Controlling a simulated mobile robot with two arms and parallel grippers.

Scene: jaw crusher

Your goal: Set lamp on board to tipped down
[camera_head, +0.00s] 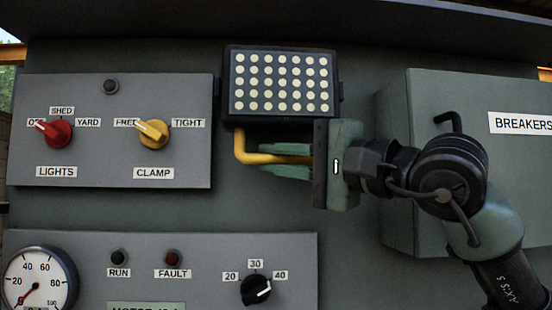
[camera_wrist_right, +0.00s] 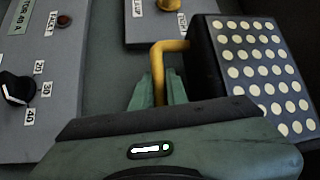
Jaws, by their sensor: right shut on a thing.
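The lamp (camera_head: 281,82) is a dark rectangular panel with rows of pale round lights, mounted on the dark green board (camera_head: 350,75). Its face looks toward the head camera. A yellow bent handle (camera_head: 240,147) hangs from its lower left and turns right. My right gripper (camera_head: 285,160) comes from the right and is shut on the handle, below the lamp. The right wrist view shows the handle (camera_wrist_right: 158,68) running between the green fingers (camera_wrist_right: 158,92), with the lamp (camera_wrist_right: 262,75) at right. My left gripper is in neither view.
Left of the lamp is a grey panel (camera_head: 100,90) with a red LIGHTS knob (camera_head: 54,133) and a yellow CLAMP knob (camera_head: 152,133). Below are a gauge (camera_head: 40,280) and a black dial (camera_head: 255,289). A BREAKERS box (camera_head: 480,170) juts out at right, behind my right arm.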

